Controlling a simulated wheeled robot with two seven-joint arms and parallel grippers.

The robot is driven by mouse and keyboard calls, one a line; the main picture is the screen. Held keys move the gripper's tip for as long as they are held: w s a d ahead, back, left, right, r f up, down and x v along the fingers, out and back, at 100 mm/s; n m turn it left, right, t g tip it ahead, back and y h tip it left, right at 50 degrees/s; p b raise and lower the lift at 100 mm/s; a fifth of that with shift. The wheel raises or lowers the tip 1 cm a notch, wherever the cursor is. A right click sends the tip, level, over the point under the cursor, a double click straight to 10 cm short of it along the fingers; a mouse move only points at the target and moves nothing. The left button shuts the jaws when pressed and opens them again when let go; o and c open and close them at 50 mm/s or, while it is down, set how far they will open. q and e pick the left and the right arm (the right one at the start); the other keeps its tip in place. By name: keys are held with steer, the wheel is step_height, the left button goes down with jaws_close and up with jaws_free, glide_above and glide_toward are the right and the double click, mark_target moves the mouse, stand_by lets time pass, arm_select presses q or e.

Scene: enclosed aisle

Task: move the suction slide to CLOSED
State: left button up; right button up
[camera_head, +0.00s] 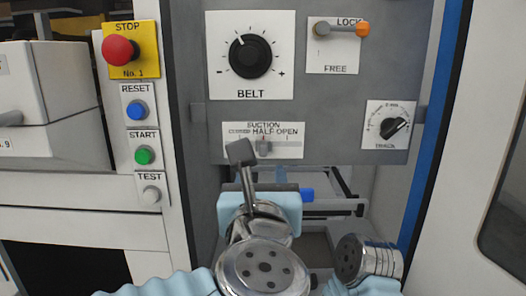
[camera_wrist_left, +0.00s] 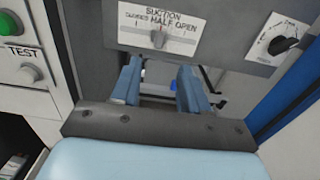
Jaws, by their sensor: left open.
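The suction slide (camera_head: 264,147) is a small grey knob on a white label plate on the grey panel. It stands at the HALF mark, between CLOSED on the left and OPEN on the right. The knob also shows in the left wrist view (camera_wrist_left: 158,39). My left gripper (camera_wrist_left: 158,70) is open and empty, its two blue fingers apart just below the label plate, with the knob above the gap. In the head view my wrist parts cover the fingers and part of the slide's left side. My right gripper is not in view.
The belt dial (camera_head: 250,56), lock lever (camera_head: 345,29) and track dial (camera_head: 394,127) share the panel. Stop (camera_head: 119,50), reset (camera_head: 136,110), start (camera_head: 143,156) and test (camera_head: 151,193) buttons line the left column. Below the panel is an opening with rails (camera_head: 335,207).

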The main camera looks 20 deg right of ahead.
mark_target(263, 148)
arm_select(q)
steer(key=p+x, duration=0.2)
steer(key=x, duration=1)
steer(key=shift+w+f, duration=0.1)
steer(key=shift+w, duration=0.05)
jaws_close()
